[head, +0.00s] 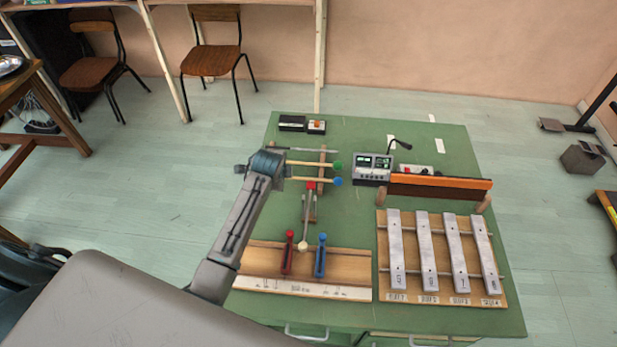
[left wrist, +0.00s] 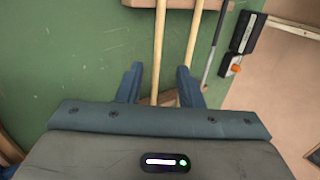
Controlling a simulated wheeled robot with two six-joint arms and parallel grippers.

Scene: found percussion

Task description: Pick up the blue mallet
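The blue mallet (head: 338,182) has a round blue head and a pale wooden shaft. It lies across a wooden rack (head: 309,210) on the green table, beside a green-headed mallet (head: 338,165). My left gripper (head: 284,172) is over the tail ends of these shafts. In the left wrist view the fingers (left wrist: 159,85) are apart. One pale shaft (left wrist: 159,45), apparently the blue mallet's, runs between them. A second shaft (left wrist: 190,45), apparently the green mallet's, passes at the right finger. Both heads are out of the wrist view. My right gripper is not in view.
A grey rod (head: 315,150) lies beyond the mallets. Metal bars (head: 425,250) and a small device (head: 372,168) stand to the right.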

